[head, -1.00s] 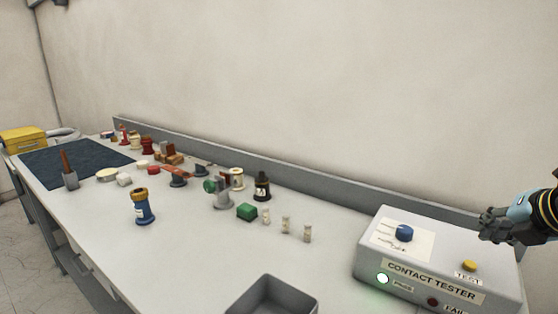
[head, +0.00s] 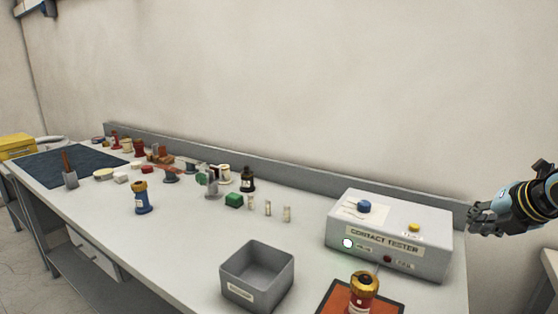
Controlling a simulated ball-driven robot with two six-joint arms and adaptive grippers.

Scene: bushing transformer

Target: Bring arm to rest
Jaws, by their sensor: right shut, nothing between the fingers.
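My right gripper (head: 486,219) is at the right edge of the head view, shut and empty. It hangs in the air just right of the contact tester (head: 390,232) and touches nothing that I can see. The contact tester is a grey box with a blue knob, a yellow button and a white lit lamp on its front. My left gripper is not in view.
An open grey bin (head: 257,272) stands at the front. A brass-topped red bushing (head: 362,291) stands on an orange mat (head: 392,306). A blue bushing (head: 142,198) and several small parts stand further left, near a dark mat (head: 60,165). A low ledge runs along the wall.

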